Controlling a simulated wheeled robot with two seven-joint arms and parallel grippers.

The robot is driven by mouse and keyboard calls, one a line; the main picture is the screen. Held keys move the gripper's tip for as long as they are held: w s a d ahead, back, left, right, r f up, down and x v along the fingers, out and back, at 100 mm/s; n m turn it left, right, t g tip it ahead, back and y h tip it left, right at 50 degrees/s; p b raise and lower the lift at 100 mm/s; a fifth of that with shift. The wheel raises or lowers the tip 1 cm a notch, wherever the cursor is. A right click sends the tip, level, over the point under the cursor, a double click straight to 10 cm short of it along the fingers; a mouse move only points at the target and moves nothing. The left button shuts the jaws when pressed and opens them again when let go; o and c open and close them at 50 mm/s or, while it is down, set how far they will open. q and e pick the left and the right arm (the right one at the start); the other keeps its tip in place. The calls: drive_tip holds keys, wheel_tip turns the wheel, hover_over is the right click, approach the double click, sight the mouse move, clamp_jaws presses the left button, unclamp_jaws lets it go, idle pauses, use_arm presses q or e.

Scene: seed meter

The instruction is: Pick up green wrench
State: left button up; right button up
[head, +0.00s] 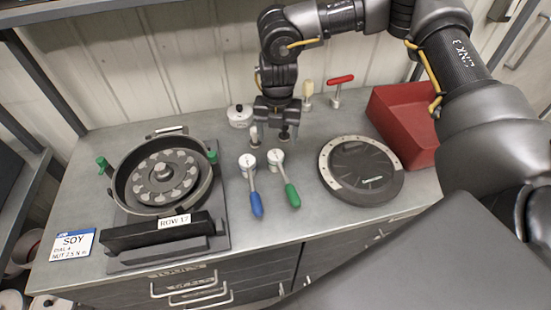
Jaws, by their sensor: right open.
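The green wrench (291,195) lies on the metal bench near the middle. Its round pale dial head points to the back and its green handle points to the front. A similar blue wrench (256,204) lies just to its left. My right gripper (270,138) is pointing down, open and empty, just behind the dial heads of the two wrenches. It looks apart from the green wrench, though its exact height is hard to tell. My left gripper is not in view.
A black round cover (362,190) and red bin (398,125) are right. A red-handled tool (340,80) and a small pot (239,116) stand behind.

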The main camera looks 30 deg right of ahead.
sight(276, 154)
wheel_tip(276, 154, down, 2)
drive_tip(key=shift+w+f, duration=0.1)
drive_tip(key=shift+f, duration=0.15)
drive_tip(key=shift+w+f, duration=0.1)
drive_tip(key=shift+f, duration=0.25)
drive_tip(key=shift+f+p, duration=0.1)
drive_tip(key=shift+p, duration=0.2)
drive_tip(key=f, duration=0.1)
drive_tip(key=f+p, duration=0.1)
drive_tip(key=f, duration=0.1)
drive_tip(key=f+p, duration=0.1)
drive_tip(key=shift+s+a+f, duration=0.15)
drive_tip(key=shift+s+a, duration=0.1)
drive_tip(key=shift+a, duration=0.05)
drive_tip(key=shift+f, duration=0.4)
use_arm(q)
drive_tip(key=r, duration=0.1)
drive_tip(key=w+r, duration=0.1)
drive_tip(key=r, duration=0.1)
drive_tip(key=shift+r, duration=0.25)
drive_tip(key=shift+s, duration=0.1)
use_arm(e)
drive_tip(key=c, duration=1.5)
